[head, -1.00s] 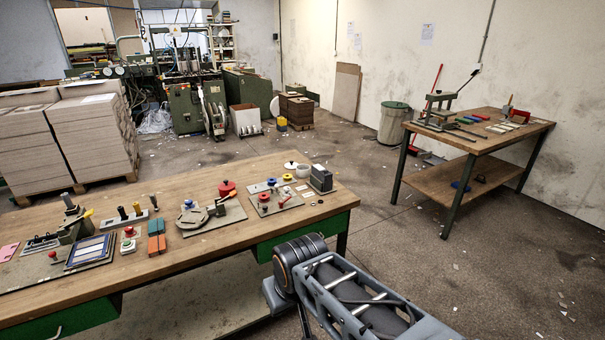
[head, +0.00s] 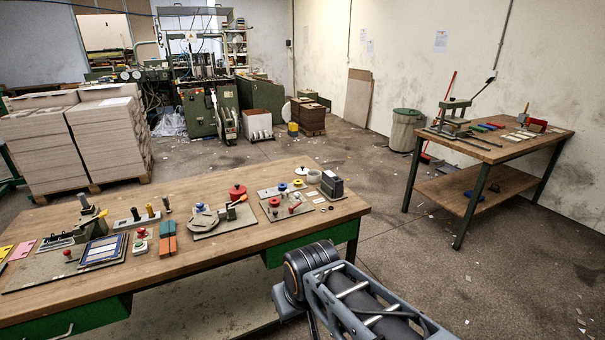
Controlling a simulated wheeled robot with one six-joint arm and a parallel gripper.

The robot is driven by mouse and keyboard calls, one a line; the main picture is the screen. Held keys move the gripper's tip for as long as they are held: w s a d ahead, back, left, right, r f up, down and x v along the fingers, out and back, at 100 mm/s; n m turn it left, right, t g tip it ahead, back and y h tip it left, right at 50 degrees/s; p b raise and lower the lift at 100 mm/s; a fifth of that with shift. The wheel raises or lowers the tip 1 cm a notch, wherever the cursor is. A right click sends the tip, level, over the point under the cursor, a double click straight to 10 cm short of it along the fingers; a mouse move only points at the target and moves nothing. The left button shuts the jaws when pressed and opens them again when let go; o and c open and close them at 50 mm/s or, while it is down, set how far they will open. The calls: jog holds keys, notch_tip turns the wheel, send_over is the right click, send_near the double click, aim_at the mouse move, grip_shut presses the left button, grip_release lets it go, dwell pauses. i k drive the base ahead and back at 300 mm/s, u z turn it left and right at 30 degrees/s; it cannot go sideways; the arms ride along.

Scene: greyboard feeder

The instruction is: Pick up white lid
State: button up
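The white lid (head: 301,170) is a small round disc with a dark knob on top. It lies near the back right edge of the wooden workbench (head: 243,248). A small whitish cup (head: 314,177) stands just right of it, and a dark grey block-like device stands further right. Part of my arm shows at the bottom right, in front of the bench. My gripper is outside the picture, so its state and what it may hold are hidden.
Left of the lid, the bench carries fixture boards with a red pot (head: 237,192), coloured knobs and orange blocks (head: 167,238). A second table (head: 500,146) stands at the right. Stacked greyboard (head: 108,135) stands at the back left. Floor between the tables is mostly clear.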

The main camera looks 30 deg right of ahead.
aim_at(301, 170)
jog(key=k, duration=1)
jog(key=z, duration=1.4)
jog(key=i, duration=6)
jog(key=u, duration=4.05)
jog(key=i, duration=0.15)
jog(key=u, duration=0.15)
